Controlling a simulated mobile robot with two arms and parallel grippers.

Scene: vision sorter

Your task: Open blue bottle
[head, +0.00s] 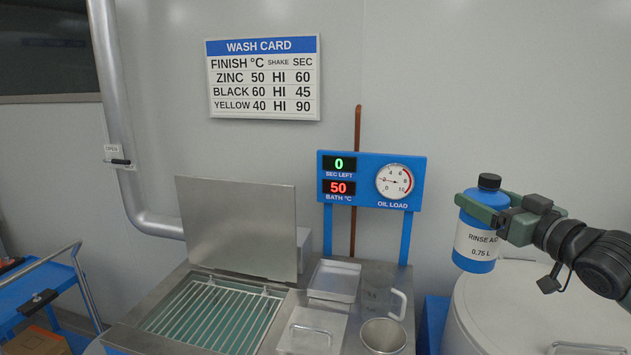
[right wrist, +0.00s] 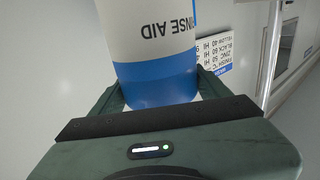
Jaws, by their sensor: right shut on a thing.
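The blue bottle (head: 477,255) has a white label reading "RINSE AID 0.75 L". Its black cap (head: 489,182) is on its top. My right gripper (head: 484,212) is shut around the upper part of the bottle and holds it upright in the air, at the right of the head view. The right wrist view shows the label and blue body of the bottle (right wrist: 158,82) between the fingers of my right gripper (right wrist: 158,88); the cap is out of that view. My left gripper is not in either view.
A wash bath (head: 142,329) with an open lid and wire rack stands at lower left. A metal jug (head: 383,337) stands on its right side. A gauge panel (head: 371,205) is behind. A round white drum (head: 545,315) is below the bottle. A blue cart (head: 35,292) is far left.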

